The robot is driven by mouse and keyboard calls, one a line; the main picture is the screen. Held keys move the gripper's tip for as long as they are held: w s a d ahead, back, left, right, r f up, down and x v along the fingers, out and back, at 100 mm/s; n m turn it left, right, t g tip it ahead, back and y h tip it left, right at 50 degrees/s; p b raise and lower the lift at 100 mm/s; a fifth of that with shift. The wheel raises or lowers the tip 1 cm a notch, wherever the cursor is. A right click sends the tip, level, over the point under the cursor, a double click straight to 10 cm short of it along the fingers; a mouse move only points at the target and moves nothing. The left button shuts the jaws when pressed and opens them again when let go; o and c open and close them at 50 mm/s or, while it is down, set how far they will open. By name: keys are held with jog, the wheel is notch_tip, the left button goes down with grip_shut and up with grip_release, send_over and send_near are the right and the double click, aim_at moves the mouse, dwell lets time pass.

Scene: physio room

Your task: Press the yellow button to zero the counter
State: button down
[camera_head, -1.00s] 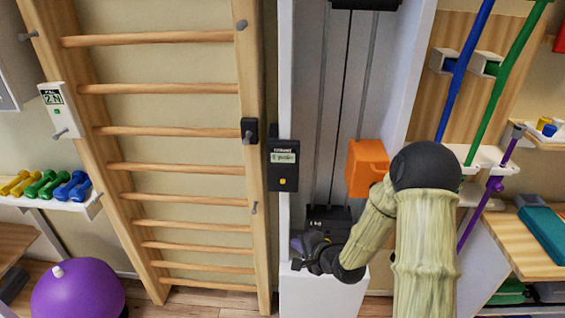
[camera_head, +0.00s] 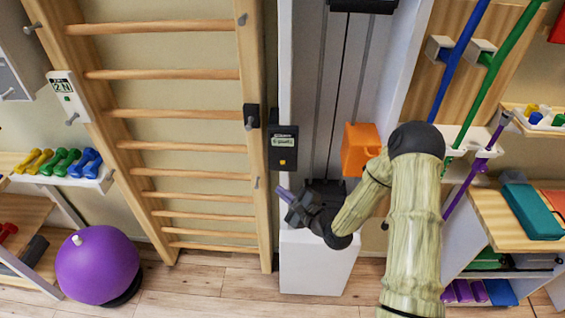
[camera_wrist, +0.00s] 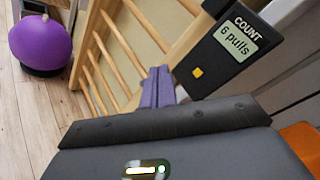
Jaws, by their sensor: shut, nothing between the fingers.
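The counter (camera_head: 277,148) is a dark box on the white upright beside the wall bars. In the wrist view the counter (camera_wrist: 206,73) has a lit display reading "COUNT 6 pulls".
Wooden wall bars (camera_head: 180,145) stand left of the counter. An orange block (camera_head: 359,150) is on the machine to the right. A purple ball (camera_head: 98,267) sits on the floor at left. A white box-like base (camera_head: 315,264) stands below my gripper.

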jog(key=w, duration=0.8)
jog(key=shift+w+d, duration=0.15)
jog(key=shift+w, duration=0.15)
jog(key=shift+b, duration=0.3)
dwell(1.5)
jog(key=shift+w, duration=0.45)
jog(key=shift+w, duration=0.45)
dwell(0.8)
jog(key=shift+s, duration=0.9)
jog(key=s+p, duration=0.1)
jog(key=s, duration=0.4)
dwell(0.4)
